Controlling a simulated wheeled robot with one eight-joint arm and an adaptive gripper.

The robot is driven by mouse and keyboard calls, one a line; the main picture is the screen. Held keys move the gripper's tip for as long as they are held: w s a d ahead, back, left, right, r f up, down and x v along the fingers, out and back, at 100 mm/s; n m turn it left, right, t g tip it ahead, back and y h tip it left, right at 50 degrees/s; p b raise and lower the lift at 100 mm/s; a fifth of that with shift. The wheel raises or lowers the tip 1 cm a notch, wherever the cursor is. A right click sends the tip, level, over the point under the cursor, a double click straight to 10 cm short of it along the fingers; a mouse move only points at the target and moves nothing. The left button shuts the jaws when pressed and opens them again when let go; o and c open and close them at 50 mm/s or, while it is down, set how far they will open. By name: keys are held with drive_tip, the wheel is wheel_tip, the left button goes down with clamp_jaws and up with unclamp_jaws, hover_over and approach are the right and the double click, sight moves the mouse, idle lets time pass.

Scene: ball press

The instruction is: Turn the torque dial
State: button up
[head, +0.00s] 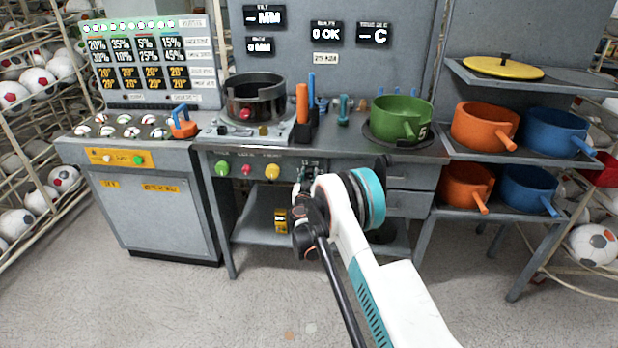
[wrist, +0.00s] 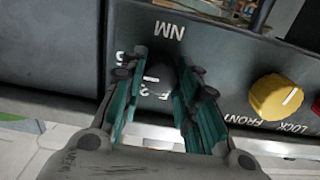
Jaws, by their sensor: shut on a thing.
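The torque dial (wrist: 160,78) is a small black knob on the dark front panel, under an upside-down "NM" mark in the wrist view, with white numbers and tick marks around it. My gripper (wrist: 166,66) has its teal fingers on either side of the knob and is shut on it. The fingers cover much of the dial and some of its numbers. In the head view my gripper (head: 308,172) is at the front panel of the middle bench, and my wrist hides the dial.
A yellow knob (wrist: 276,97) marked "LOCK FRONT" is beside the dial in the wrist view. In the head view a green knob (head: 222,168) and a red knob (head: 246,169) are left of it. A green pot (head: 398,118) stands on the bench above. The floor in front is clear.

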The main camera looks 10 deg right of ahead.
drive_tip(key=shift+f, duration=0.1)
drive_tip(key=o, duration=1.1)
drive_tip(key=shift+c, duration=0.2)
drive_tip(key=v, duration=1.2)
